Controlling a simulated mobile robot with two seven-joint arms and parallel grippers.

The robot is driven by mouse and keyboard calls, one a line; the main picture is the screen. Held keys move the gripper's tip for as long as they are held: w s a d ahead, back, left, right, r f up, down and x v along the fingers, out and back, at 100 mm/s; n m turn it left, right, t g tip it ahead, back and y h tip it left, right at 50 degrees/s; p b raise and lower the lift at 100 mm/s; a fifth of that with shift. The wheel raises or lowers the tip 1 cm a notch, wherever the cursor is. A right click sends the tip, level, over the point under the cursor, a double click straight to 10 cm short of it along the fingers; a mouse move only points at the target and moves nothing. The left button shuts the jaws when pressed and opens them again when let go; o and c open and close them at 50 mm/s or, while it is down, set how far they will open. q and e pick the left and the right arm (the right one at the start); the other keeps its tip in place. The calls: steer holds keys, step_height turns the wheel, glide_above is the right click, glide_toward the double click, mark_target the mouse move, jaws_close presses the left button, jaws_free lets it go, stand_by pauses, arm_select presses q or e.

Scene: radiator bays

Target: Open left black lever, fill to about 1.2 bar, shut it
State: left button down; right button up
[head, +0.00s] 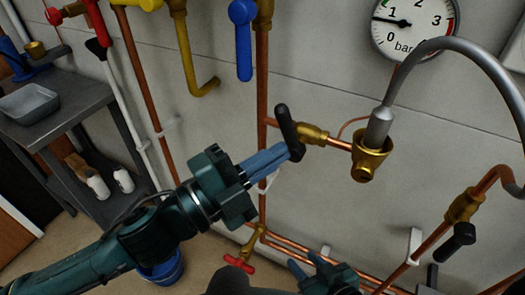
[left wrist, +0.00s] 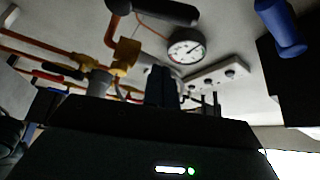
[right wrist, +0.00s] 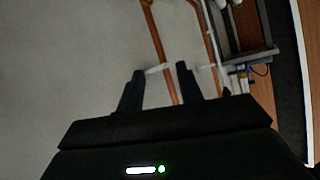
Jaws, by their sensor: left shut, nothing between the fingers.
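The left black lever (head: 289,132) sits on a brass valve (head: 313,135) in a short copper branch, lying crosswise to that pipe. My left gripper (head: 283,152) is shut and empty, its blue fingertips at the lever's lower end; I cannot tell whether they touch. In the left wrist view a black lever (left wrist: 165,11) shows above the closed fingers. The round pressure gauge (head: 403,23) has its needle between 0 and 1, a bit over halfway; it also shows in the left wrist view (left wrist: 187,48). My right gripper (head: 308,266) is open and empty, low down.
A grey braided hose (head: 462,48) arches right from the brass fitting. Another black lever (head: 458,240) hangs at the lower right. A blue lever (head: 243,40) and a yellow pipe (head: 187,55) are above. A red-handled tap (head: 239,264) is low down; a grey cart (head: 60,110) stands left.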

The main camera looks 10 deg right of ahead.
mark_target(283, 132)
arm_select(q)
steer(key=w+d, duration=0.4)
steer(key=w, duration=0.1)
steer(key=shift+r+p, duration=0.1)
steer(key=shift+p, duration=0.3)
steer(key=shift+w+a+f, duration=0.2)
steer(key=shift+w+a, duration=0.1)
steer(key=shift+w, duration=0.05)
steer(key=shift+w+a+n+b, duration=0.1)
steer(key=shift+a+n+b, duration=0.1)
steer(key=shift+n+b, duration=0.15)
steer(key=shift+n, duration=0.25)
